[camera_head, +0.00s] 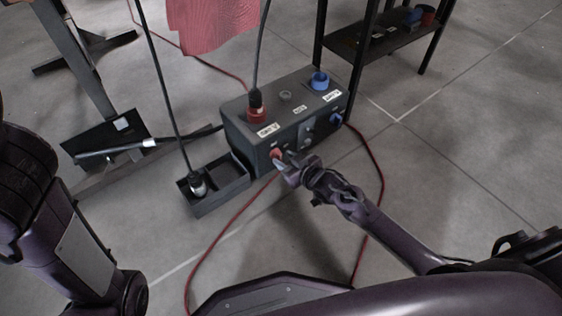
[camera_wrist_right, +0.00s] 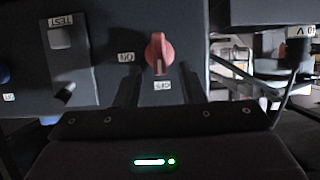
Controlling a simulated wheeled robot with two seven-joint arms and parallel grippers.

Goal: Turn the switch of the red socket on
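A dark box (camera_head: 240,135) stands on the floor in the head view. Its red socket (camera_head: 257,113) is on top at the left, with a black plug (camera_head: 256,98) and cable in it. The red switch (camera_head: 276,153) is on the front face below that socket. In the right wrist view, the red switch (camera_wrist_right: 158,53) shows as a knob with its pointer towards the lower edge. My right gripper (camera_head: 283,162) is at the switch; its fingers (camera_wrist_right: 158,82) are open, one to each side of the knob, apparently not touching it. My left gripper is out of view.
A blue socket (camera_head: 320,81) and blue switch (camera_head: 336,119) are at the box's right. A black tray (camera_head: 222,203) with a plug (camera_head: 197,186) stands left of the box. Red cables (camera_head: 381,185) lie on the floor. A dark shelf (camera_head: 395,42) stands behind.

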